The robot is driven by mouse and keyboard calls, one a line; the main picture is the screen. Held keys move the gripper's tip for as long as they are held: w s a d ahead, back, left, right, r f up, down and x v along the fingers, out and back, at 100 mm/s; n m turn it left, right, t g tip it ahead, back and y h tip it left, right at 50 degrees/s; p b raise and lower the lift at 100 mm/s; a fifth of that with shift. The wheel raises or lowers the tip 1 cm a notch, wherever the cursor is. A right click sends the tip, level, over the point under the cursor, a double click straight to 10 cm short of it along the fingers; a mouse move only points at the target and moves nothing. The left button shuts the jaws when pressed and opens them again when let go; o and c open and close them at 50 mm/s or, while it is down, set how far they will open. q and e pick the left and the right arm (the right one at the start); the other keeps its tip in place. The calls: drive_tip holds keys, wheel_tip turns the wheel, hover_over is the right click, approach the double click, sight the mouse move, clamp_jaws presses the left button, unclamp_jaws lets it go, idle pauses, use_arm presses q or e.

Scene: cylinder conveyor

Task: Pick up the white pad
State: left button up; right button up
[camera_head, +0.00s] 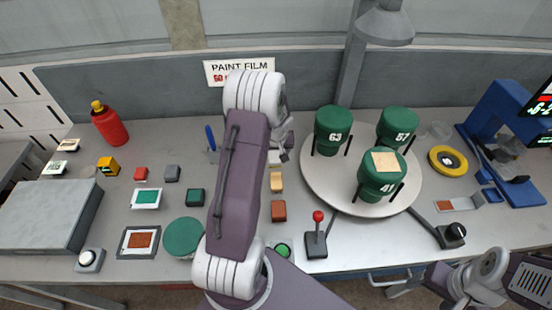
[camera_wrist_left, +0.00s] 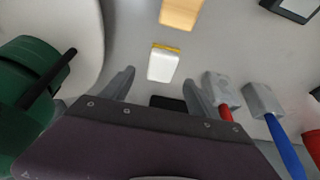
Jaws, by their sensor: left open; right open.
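The white pad (camera_wrist_left: 163,66) is a small pale block with a yellow edge, lying on the grey table in the left wrist view. In the head view a pale bit of it (camera_head: 274,157) shows beside my left arm, partly hidden. My left gripper (camera_head: 283,152) is over the table there, pointing down. In the left wrist view my left gripper (camera_wrist_left: 158,84) is open and empty, with the pad ahead between its spread fingers and apart from them. My right arm shows at the lower right of the head view, but its gripper fingers do not show.
A yellow pad (camera_head: 276,181) and an orange-brown pad (camera_head: 279,210) lie nearer the front. A round white turntable (camera_head: 318,187) with green numbered cylinders stands to the right. Red-handled and blue-handled tools (camera_wrist_left: 272,122) lie close to the gripper. A red-knobbed lever (camera_head: 317,240) stands in front.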

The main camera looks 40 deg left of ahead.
sight(274, 157)
use_arm(q)
drive_tip(key=shift+w+f, duration=0.1)
drive_tip(key=shift+f, duration=0.05)
drive_tip(key=x, duration=0.4)
drive_tip(key=shift+s+f, duration=0.15)
drive_tip(key=shift+s, duration=0.15)
drive_tip(key=shift+w+a+f, duration=0.1)
drive_tip(key=shift+w+f, duration=0.05)
drive_tip(key=shift+w, duration=0.1)
drive_tip(key=shift+s, duration=0.25)
drive_tip(key=c, duration=1.3)
drive_tip(key=shift+w, duration=0.1)
drive_tip(key=shift+c, duration=0.8)
wheel_tip(274, 157, up, 5)
drive_tip(key=shift+f+p, duration=0.25)
drive_tip(key=shift+p, duration=0.5)
drive_tip(key=d, duration=0.1)
drive_tip(key=d+r+b, duration=0.1)
drive_tip(key=d+b, duration=0.1)
drive_tip(key=shift+w+d+r, duration=0.2)
drive_tip(key=shift+d+r, duration=0.05)
drive_tip(key=shift+d, duration=0.1)
drive_tip(key=d+r+b, duration=0.1)
drive_tip(key=d+r, duration=0.4)
drive_tip(key=d, duration=0.3)
drive_tip(key=shift+w+b, duration=0.25)
drive_tip(key=shift+b, duration=0.05)
use_arm(e)
drive_tip(key=shift+s+f, duration=0.25)
drive_tip(key=shift+f, duration=0.75)
